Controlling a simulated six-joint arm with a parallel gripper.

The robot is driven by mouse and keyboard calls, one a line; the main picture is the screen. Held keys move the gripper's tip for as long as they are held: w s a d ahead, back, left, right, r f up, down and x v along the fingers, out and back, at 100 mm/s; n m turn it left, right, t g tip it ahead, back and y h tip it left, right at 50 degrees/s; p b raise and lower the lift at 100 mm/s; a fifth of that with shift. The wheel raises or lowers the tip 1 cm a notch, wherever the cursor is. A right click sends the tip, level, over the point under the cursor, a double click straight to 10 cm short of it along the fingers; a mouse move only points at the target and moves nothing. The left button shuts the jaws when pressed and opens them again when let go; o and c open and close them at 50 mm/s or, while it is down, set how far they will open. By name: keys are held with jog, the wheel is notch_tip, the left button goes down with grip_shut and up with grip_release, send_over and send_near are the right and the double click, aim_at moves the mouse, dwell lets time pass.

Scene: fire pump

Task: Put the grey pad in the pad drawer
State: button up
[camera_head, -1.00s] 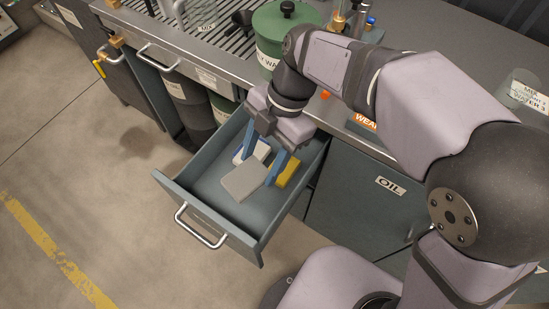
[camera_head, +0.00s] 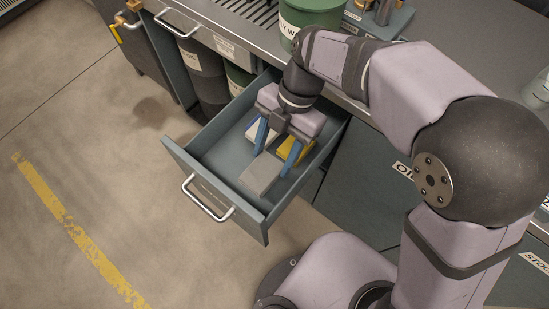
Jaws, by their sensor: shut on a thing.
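The pad drawer (camera_head: 225,153) is pulled open, its front handle (camera_head: 207,200) facing lower left. My gripper (camera_head: 273,161) reaches down into the drawer, with its two blue fingers on either side of the grey pad (camera_head: 261,175). The gripper is shut on the grey pad. The pad lies flat, inside the drawer's outline, with its near end towards the front panel. I cannot tell whether it touches the drawer floor. The fingers and wrist hide its far part.
Drawer floor shows free at the left. Bins (camera_head: 203,72) stand left under the counter (camera_head: 462,60).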

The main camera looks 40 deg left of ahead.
aim_at(274, 165)
jog(key=shift+f, duration=1.95)
jog(key=shift+f, duration=0.15)
jog(key=shift+f+b, duration=0.35)
jog(key=shift+b, duration=0.15)
jog(key=shift+f, duration=0.15)
jog(key=o, duration=1)
